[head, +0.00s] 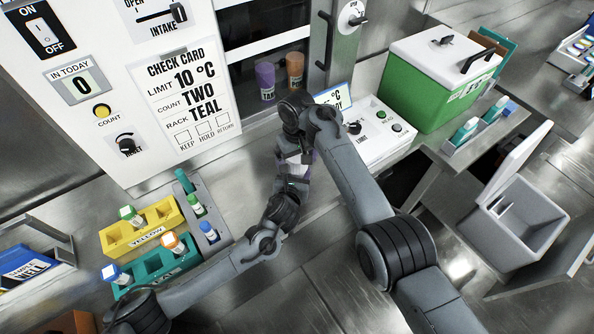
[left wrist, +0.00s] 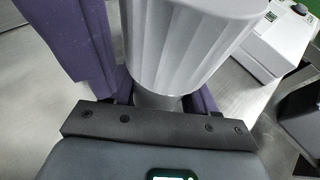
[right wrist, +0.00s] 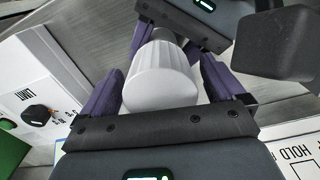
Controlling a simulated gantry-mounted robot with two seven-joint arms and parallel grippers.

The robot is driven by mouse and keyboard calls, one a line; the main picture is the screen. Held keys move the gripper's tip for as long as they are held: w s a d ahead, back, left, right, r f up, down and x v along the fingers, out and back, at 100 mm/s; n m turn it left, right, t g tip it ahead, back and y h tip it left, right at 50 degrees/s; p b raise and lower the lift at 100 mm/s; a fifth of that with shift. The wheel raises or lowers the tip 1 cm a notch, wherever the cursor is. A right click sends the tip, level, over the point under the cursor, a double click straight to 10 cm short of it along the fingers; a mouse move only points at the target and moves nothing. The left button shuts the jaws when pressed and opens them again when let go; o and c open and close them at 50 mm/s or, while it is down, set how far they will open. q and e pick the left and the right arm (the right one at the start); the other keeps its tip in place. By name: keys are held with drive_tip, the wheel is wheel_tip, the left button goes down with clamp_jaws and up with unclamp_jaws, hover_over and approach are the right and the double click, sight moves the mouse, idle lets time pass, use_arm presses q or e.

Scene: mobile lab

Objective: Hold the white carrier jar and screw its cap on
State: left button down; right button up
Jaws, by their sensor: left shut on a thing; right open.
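The white carrier jar (head: 292,160) is mostly hidden between my two grippers in the head view. In the right wrist view, the cap (right wrist: 160,85) is between the purple fingers of my right gripper (right wrist: 162,85). These fingers are open, with gaps beside the cap.
A purple cup (head: 265,80) and an orange cup (head: 295,70) stand behind the grippers. A control box (head: 375,150) and green cooler (head: 425,90) are at right. Yellow (head: 112,236) and teal (head: 128,285) racks with vials stand left. An open grey box (head: 535,215) is far right.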

drive_tip(key=shift+r, duration=0.1)
drive_tip(key=shift+r, duration=3.65)
use_arm(q)
drive_tip(key=shift+c, duration=1.2)
unclamp_jaws()
drive_tip(key=shift+s, duration=0.15)
drive_tip(key=b+v, duration=0.1)
drive_tip(key=v, duration=0.9)
drive_tip(key=shift+s+a+r, duration=0.1)
drive_tip(key=shift+s+r, duration=0.1)
use_arm(e)
drive_tip(key=shift+f, duration=0.7)
